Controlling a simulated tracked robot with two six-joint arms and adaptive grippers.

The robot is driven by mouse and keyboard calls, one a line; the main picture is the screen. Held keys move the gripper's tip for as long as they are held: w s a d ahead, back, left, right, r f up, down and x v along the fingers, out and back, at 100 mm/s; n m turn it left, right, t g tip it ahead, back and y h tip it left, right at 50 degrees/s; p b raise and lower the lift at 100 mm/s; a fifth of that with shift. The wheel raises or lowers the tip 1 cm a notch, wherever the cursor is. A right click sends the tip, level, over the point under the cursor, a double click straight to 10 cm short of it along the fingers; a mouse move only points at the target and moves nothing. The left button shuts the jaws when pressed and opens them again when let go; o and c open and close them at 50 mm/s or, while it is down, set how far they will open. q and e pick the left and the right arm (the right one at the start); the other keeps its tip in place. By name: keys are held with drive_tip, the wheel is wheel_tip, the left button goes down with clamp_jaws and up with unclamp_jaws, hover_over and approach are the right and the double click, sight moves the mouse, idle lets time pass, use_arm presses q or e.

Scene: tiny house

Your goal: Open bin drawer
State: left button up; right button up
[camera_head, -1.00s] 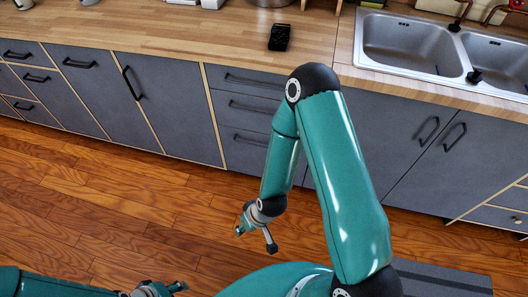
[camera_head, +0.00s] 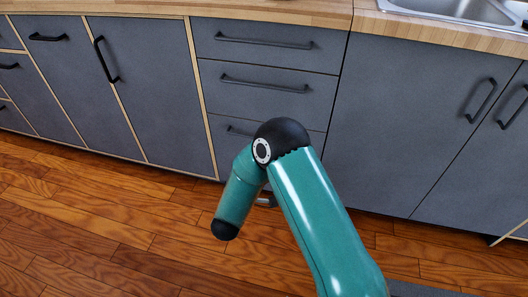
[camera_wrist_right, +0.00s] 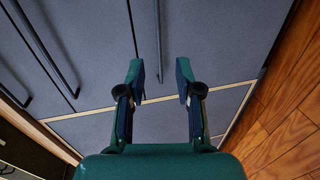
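A stack of three grey drawers stands ahead in the head view, with a top drawer (camera_head: 262,44), a middle drawer (camera_head: 262,93) and a bottom drawer (camera_head: 283,116). All three look closed. I cannot tell which one is the bin drawer. The bottom drawer's dark bar handle (camera_head: 238,131) is partly hidden by my right arm. My right gripper (camera_wrist_right: 160,80) is open and empty. In the right wrist view, a dark bar handle (camera_wrist_right: 158,38) lies just ahead, lined up between the two fingertips. My right gripper is mostly hidden in the head view. My left gripper is out of view.
Grey cabinet doors (camera_head: 152,80) with bar handles stand to the left, and double doors (camera_head: 412,120) to the right. A wooden counter (camera_head: 270,10) with a sink (camera_head: 455,8) runs above. The wooden floor (camera_head: 90,215) is clear at left.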

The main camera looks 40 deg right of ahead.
drive_tip(key=b+x, duration=0.5)
drive_tip(key=x, duration=1.1)
drive_tip(key=shift+w+d, duration=0.2)
drive_tip(key=shift+d, duration=0.25)
drive_tip(key=shift+c, duration=0.2)
drive_tip(key=c, duration=0.5)
clamp_jaws()
